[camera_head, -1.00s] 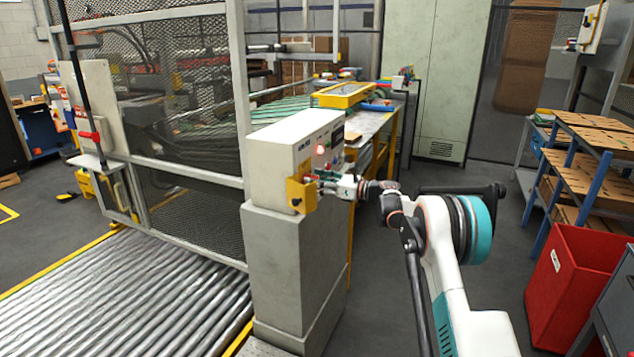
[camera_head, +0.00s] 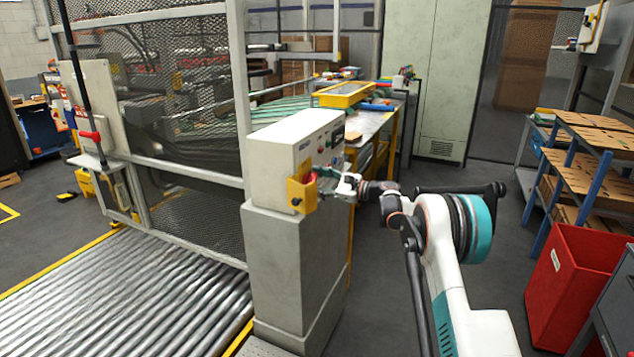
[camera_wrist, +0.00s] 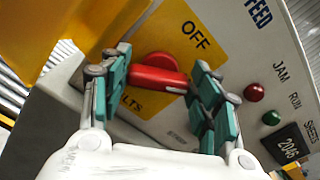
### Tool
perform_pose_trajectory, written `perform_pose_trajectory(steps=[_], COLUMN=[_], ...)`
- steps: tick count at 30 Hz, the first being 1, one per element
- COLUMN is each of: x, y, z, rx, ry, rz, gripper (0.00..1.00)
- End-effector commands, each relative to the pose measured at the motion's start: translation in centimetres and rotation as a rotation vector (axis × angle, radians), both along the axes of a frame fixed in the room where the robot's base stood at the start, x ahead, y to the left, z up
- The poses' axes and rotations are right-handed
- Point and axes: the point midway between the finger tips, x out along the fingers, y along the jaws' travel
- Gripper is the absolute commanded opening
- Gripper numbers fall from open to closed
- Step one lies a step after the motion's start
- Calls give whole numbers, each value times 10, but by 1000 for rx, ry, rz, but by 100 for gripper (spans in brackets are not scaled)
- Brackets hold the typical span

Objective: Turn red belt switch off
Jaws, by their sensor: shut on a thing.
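The red belt switch (camera_wrist: 157,74) is a red rotary knob on a yellow plate marked "OFF" (camera_wrist: 195,35), on the front of a white control box (camera_head: 283,142). In the head view a bit of its red (camera_head: 311,179) shows beside the yellow bracket (camera_head: 297,194). My gripper (camera_wrist: 160,88) has its green fingers on either side of the knob's bar and is shut on it. The gripper (camera_head: 330,184) also shows at the box face in the head view. Part of the lettering below the knob is hidden by the left finger.
The box stands on a grey pedestal (camera_head: 285,265) beside a mesh fence (camera_head: 190,140) and a roller conveyor (camera_head: 130,300). A red lamp (camera_wrist: 253,92) and a green lamp (camera_wrist: 271,117) sit right of the knob. A red bin (camera_head: 570,285) stands at right; floor between is clear.

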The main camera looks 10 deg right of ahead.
Motion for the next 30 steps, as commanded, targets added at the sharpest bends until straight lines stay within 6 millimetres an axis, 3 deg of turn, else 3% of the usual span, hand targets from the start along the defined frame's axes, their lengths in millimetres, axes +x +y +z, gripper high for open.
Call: perform_pose_trajectory(steps=[30], x=[-3], y=[2], z=[-5], rx=[-524], ry=[-720], rz=[1], gripper=[33])
